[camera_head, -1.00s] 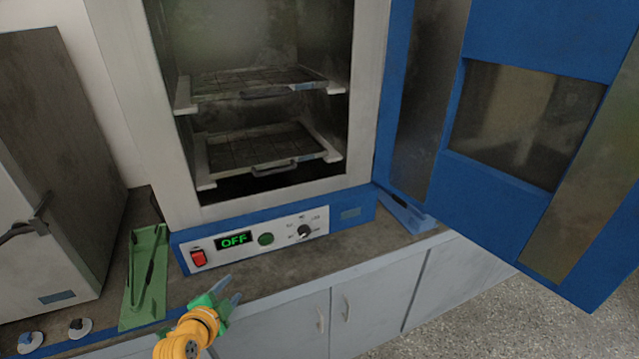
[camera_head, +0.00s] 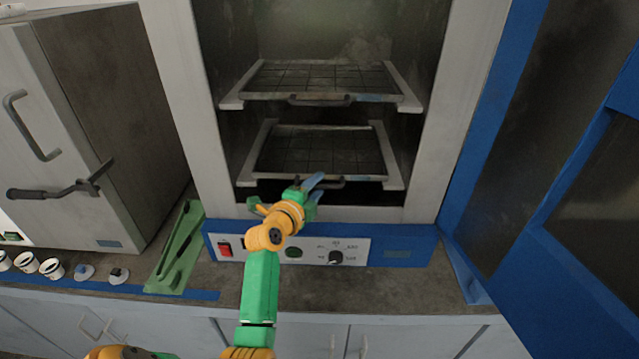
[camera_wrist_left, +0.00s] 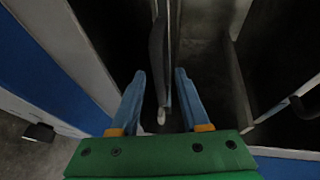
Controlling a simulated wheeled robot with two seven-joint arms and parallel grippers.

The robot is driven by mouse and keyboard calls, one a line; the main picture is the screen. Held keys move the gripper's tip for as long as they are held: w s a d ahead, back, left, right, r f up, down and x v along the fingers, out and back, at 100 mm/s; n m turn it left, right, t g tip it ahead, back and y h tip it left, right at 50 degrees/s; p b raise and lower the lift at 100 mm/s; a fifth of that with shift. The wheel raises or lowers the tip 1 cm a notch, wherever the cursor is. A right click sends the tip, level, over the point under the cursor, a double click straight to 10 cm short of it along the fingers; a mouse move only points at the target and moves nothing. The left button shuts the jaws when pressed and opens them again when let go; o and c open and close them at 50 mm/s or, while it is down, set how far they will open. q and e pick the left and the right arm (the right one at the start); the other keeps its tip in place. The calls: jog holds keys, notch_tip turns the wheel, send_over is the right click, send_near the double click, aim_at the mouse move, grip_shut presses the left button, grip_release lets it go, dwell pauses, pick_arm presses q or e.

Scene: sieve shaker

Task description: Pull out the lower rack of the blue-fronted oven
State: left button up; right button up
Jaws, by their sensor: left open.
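The blue-fronted oven (camera_head: 415,252) stands open. Its lower rack (camera_head: 320,152) is a dark grid tray on pale side rails inside the chamber, with a dark handle (camera_head: 334,184) at its front edge. My left gripper (camera_head: 310,184) is at that handle, partly covering its left part. In the left wrist view the open gripper (camera_wrist_left: 160,76) has its two blue fingers on either side of the dark handle (camera_wrist_left: 158,50), with gaps visible. I cannot tell whether either finger touches it. My right gripper is not in view.
The upper rack (camera_head: 320,78) sits above the lower one. The blue door (camera_head: 510,180) is swung open at right. Small white cups (camera_head: 52,268) stand on the counter.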

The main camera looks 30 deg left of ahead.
pick_arm(q)
jog(key=shift+w+d+f, duration=0.15)
jog(key=shift+w+f, duration=0.05)
jog(key=shift+w, duration=0.5)
jog(key=shift+s+r, duration=0.1)
jog(key=shift+s, duration=0.1)
jog(key=shift+c, duration=1.1)
grip_shut()
